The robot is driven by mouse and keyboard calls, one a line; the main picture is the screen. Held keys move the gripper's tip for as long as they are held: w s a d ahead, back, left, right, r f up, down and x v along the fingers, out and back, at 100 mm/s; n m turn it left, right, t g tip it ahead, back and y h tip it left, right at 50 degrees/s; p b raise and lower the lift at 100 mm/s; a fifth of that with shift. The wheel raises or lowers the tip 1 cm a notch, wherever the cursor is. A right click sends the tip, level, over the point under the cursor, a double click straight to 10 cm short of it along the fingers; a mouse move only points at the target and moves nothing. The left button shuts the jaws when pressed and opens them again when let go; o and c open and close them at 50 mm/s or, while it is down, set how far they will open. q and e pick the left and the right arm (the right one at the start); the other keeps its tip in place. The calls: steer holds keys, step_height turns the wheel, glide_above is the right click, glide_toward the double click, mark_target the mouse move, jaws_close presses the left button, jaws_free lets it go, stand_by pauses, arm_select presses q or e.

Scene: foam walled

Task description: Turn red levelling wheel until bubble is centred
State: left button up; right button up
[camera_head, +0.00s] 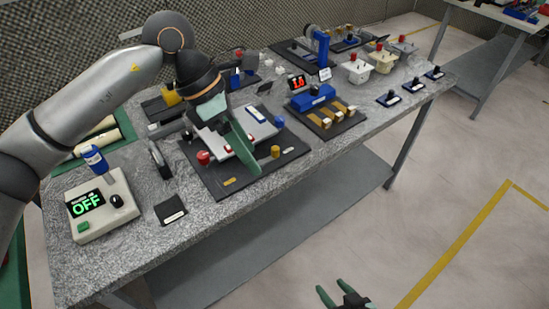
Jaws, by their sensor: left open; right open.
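A levelling rig with a light grey plate (236,137) stands on a black base (212,184). The red levelling wheel (203,157) is at the plate's left corner. A yellow wheel (275,151) and a blue wheel (279,121) are at other corners. A small blue-white vial (256,115) lies on the plate; its bubble is too small to make out. My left gripper (245,153) is open over the rig, its green finger crossing the plate to the right of the red wheel; its other finger is not clearly seen. My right gripper (334,289) is open and empty, low over the floor.
The table's front edge (270,187) is close to the base.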

arm_select(q)
steer(key=shift+s+d+r+g+h, duration=0.15)
steer(key=shift+s+d+h, duration=0.25)
steer(key=shift+d, duration=0.35)
steer(key=shift+s+d+g+h, duration=0.1)
steer(key=shift+s+d+h, duration=0.3)
steer(key=shift+d, duration=0.3)
steer(key=shift+s+d+r+g+h, duration=0.15)
steer(key=shift+s+d+h, duration=0.25)
steer(key=shift+d, duration=0.35)
steer(key=shift+w, duration=0.1)
